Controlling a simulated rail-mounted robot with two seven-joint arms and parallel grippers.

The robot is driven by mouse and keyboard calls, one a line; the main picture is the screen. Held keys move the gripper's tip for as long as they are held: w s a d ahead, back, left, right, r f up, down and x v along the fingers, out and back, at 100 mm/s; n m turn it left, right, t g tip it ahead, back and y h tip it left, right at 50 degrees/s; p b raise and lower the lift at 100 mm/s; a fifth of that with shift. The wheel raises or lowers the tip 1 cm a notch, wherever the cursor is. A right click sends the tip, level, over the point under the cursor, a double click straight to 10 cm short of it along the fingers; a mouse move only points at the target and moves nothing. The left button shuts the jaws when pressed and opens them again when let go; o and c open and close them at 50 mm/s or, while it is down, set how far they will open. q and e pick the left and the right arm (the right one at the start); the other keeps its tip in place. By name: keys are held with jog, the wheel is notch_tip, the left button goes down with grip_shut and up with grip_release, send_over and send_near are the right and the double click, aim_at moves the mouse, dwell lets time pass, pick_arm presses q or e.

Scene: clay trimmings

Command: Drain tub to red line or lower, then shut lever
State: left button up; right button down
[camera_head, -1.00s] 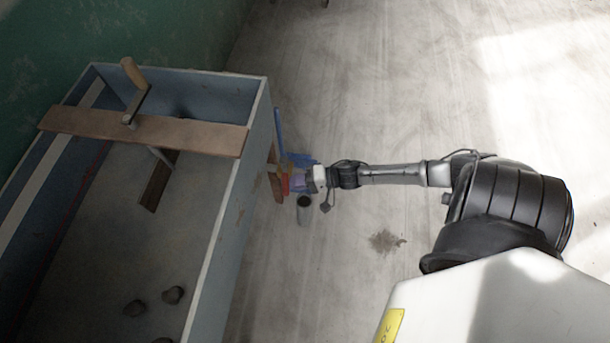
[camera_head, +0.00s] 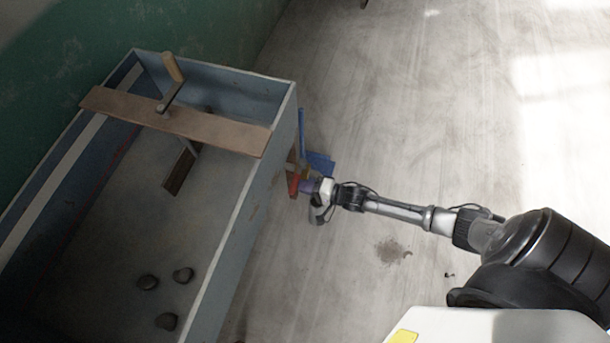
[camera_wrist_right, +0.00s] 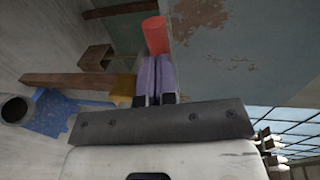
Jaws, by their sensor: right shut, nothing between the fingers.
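The tub (camera_head: 243,203) is a long blue-grey box on the left, holding grey murky liquid (camera_head: 120,240). A faint red line (camera_head: 92,188) runs along its inner left wall; the liquid's exact level against it is hard to tell. A red lever handle (camera_head: 294,184) sits outside the tub's right wall; it also shows in the right wrist view (camera_wrist_right: 156,35). My right gripper (camera_head: 305,186) is shut and empty beside the handle. Its purple fingers (camera_wrist_right: 156,75) point at the handle's near end; whether they touch is unclear. My left gripper is out of view.
A wooden board (camera_head: 185,122) with a crank (camera_head: 172,72) spans the tub. Several dark lumps (camera_head: 183,275) lie in it. A blue piece (camera_head: 319,162) and a grey cylinder (camera_wrist_right: 14,108) are near the gripper. A yellow part (camera_wrist_right: 123,87) is close to the fingers. Open floor lies right.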

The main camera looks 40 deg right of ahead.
jog(key=p+v, duration=0.2)
jog(key=v, duration=0.1)
jog(key=shift+r, duration=0.25)
jog(key=p+v, duration=0.2)
jog(key=v, duration=0.8)
jog(key=shift+s+d, duration=0.15)
jog(key=shift+d, duration=0.25)
jog(key=shift+a, duration=0.1)
